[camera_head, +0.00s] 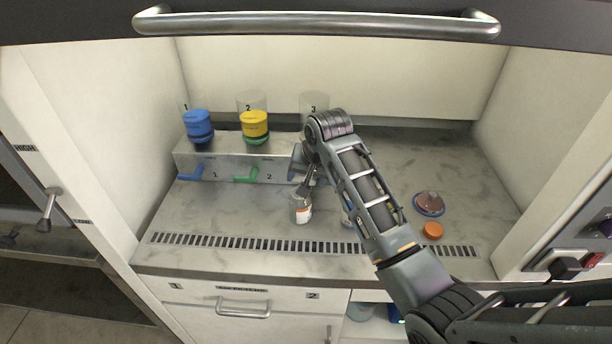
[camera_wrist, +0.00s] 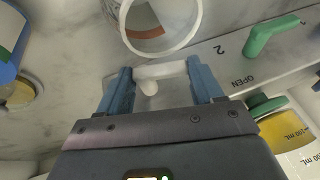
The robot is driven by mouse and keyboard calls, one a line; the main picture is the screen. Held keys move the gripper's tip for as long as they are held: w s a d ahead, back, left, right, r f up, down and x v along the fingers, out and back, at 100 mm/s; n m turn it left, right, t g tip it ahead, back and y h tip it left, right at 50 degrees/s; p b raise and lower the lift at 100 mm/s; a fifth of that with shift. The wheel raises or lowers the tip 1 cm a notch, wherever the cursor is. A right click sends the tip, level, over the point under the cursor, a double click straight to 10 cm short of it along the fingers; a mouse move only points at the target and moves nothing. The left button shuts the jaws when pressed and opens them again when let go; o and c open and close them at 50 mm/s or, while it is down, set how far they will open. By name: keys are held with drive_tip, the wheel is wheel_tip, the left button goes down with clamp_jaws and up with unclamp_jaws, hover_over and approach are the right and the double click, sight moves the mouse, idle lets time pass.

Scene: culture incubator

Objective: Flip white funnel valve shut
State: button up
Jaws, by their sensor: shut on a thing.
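The white funnel valve (camera_wrist: 158,72) shows in the wrist view as a short white lever between my two fingers. My gripper (camera_wrist: 160,84) is shut on it. In the head view my gripper (camera_head: 306,184) is at the front of the metal funnel stand, at its right end, and my arm hides the white valve. A clear funnel marked 3 (camera_head: 313,101) stands above, partly hidden by my arm. A bottle (camera_head: 300,212) with an orange-and-white label stands on the counter just below my gripper. Its open mouth (camera_wrist: 162,22) shows close to the valve in the wrist view.
The metal stand (camera_head: 222,158) also has a blue valve (camera_head: 190,174) and a green valve (camera_head: 246,175). Above them are blue (camera_head: 199,127) and yellow (camera_head: 255,124) containers. An orange cap (camera_head: 432,230) and a brown-blue disc (camera_head: 428,204) lie at right. The left counter is clear.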

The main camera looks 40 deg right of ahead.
drive_tip(key=shift+c, duration=0.6)
drive_tip(key=shift+w+a+f+g+h, duration=0.1)
drive_tip(key=shift+w+a+g+h, duration=0.1)
drive_tip(key=shift+g+h, duration=0.25)
drive_tip(key=shift+f+n+g+h, duration=0.15)
drive_tip(key=shift+n+g+h, duration=0.15)
drive_tip(key=shift+g+h, duration=0.2)
drive_tip(key=o, duration=1.1)
drive_tip(key=shift+c, duration=0.2)
drive_tip(key=v, duration=0.8)
drive_tip(key=shift+b, duration=0.45)
drive_tip(key=shift+f, duration=0.1)
